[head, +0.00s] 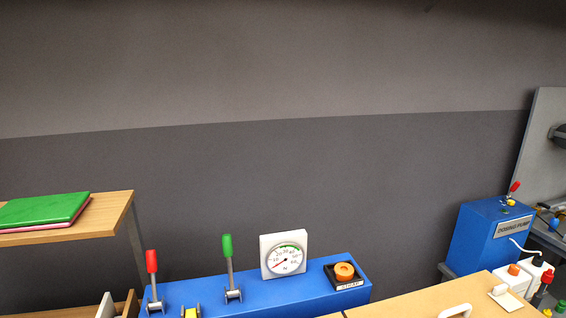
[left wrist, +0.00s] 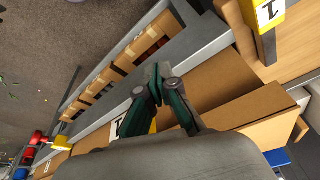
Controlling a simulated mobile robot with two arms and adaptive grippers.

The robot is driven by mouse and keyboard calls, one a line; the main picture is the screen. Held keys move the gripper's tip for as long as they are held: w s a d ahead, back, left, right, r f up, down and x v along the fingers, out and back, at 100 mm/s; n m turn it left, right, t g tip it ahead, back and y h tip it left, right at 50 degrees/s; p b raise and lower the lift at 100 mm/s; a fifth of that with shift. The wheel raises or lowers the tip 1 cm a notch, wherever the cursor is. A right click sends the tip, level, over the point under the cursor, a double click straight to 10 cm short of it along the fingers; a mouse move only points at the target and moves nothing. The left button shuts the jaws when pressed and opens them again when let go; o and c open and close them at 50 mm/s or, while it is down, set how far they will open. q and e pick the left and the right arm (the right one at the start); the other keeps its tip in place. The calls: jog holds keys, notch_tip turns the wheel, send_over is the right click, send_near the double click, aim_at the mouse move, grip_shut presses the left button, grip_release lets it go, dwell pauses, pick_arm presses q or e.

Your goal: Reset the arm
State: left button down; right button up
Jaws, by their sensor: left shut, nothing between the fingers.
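My left gripper (left wrist: 158,80) shows in the left wrist view, its dark green fingers brought together with nothing between them. It is in front of a grey metal shelf edge (left wrist: 205,50) and brown cardboard boxes (left wrist: 225,82); I cannot tell how far it is from them. Neither arm shows in the head view. My right gripper is in no view.
A blue dosing pump (head: 485,240) stands right. A wooden shelf (head: 110,217) holds a green folder (head: 40,209).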

pick_arm(q)
jog(key=s+f+g+b, duration=0.1)
jog(key=s+f+b, duration=0.15)
jog(key=f, duration=1.25)
jog(key=s+f+b, duration=0.2)
jog(key=f+b, duration=0.2)
jog(key=f, duration=1.2)
jog(key=s+a+f+b, duration=0.1)
jog(key=s+f+b, duration=0.1)
jog(key=s+f, duration=0.5)
jog(key=s+a+f+g+b, duration=0.1)
jog(key=s+a+f+b, duration=0.1)
jog(key=s+f, duration=0.5)
notch_tip(320, 180, down, 3)
jog(key=shift+s+b, duration=0.3)
jog(key=shift+s, duration=0.1)
